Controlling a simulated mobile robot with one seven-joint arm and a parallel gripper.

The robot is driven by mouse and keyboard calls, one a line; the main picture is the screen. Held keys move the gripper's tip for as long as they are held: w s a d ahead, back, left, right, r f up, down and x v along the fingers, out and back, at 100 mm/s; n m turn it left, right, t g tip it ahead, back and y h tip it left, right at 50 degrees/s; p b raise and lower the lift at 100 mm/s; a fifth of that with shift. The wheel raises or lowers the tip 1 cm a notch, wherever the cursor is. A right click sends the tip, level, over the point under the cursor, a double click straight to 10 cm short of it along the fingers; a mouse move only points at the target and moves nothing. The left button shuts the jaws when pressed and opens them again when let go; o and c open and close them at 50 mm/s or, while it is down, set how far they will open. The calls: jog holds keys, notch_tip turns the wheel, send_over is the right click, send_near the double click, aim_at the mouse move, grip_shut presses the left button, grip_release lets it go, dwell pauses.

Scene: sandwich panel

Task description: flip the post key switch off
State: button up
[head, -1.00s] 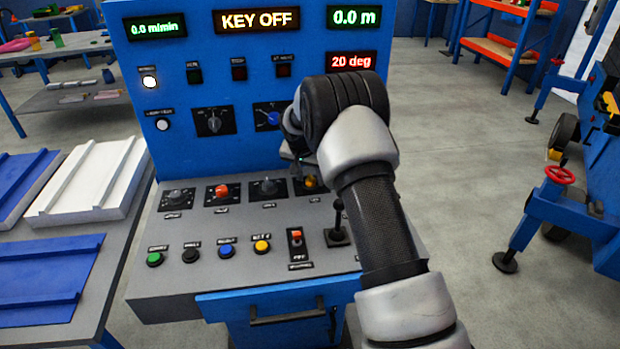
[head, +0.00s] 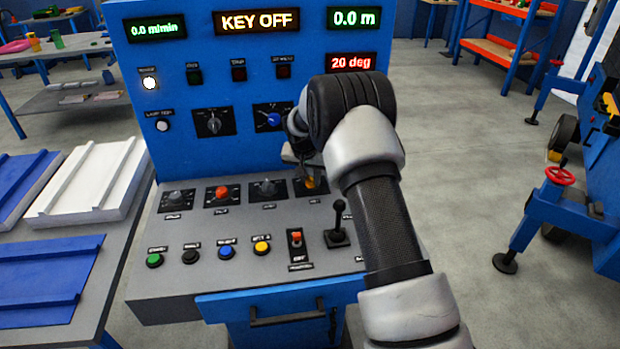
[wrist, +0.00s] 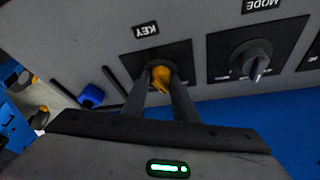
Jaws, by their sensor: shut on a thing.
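The key switch (wrist: 161,78) has a yellow knob on a black plate under a "KEY" label in the wrist view. My gripper (wrist: 160,90) is at the knob, with its two fingers on either side of it, shut on it. In the head view the yellow knob (head: 310,184) shows partly at the right of the desk's dial row, beneath my arm. My fingertips are mostly hidden there by the wrist. The display (head: 257,21) above reads "KEY OFF".
A rotary MODE switch (wrist: 252,62) sits beside the key. A black joystick (head: 338,225) stands in front of it, close to my forearm. Coloured push buttons (head: 226,251) line the desk front. A table with panels (head: 90,180) is at left.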

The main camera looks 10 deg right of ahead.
jog(key=shift+d+n+y+p, duration=0.15)
jog(key=shift+n+y+p, duration=0.5)
jog(key=shift+n, duration=1.75)
jog(key=shift+s+y, duration=0.1)
jog(key=shift+y, duration=0.15)
jog(key=o, duration=1)
jog(key=shift+o, duration=0.2)
jog(key=shift+r, duration=0.1)
jog(key=p+v, duration=0.1)
jog(key=v, duration=1.6)
jog(key=shift+s, duration=0.25)
